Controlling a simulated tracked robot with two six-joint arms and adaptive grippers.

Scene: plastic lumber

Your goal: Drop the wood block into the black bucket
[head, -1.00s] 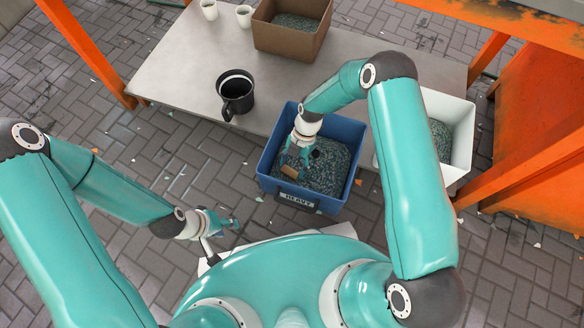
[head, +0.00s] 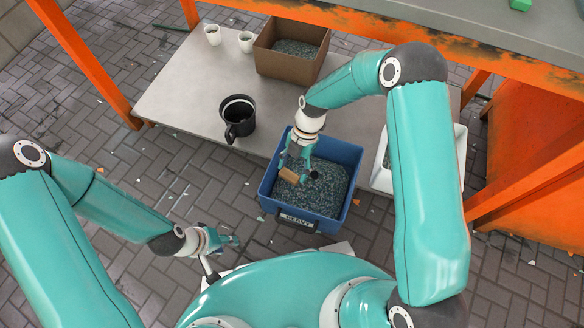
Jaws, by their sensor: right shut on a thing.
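The wood block (head: 288,175) is a small brown piece held at the tips of my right gripper (head: 295,169). It shows over the left part of the blue bin of granules; its exact height above them is hard to tell. The black bucket (head: 238,124) looks like a large dark mug with a handle. It stands upright on the grey table's front edge, left of and behind the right gripper. My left gripper (head: 230,241) is low at the left, away from both, and holds nothing I can see; its finger gap is unclear.
The blue bin (head: 308,223), labelled HEAVY, stands in front of the grey table (head: 185,95). A white bin (head: 382,178) is partly behind my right arm. A cardboard box (head: 285,65) and two white cups (head: 212,35) stand further back. Orange posts flank the table.

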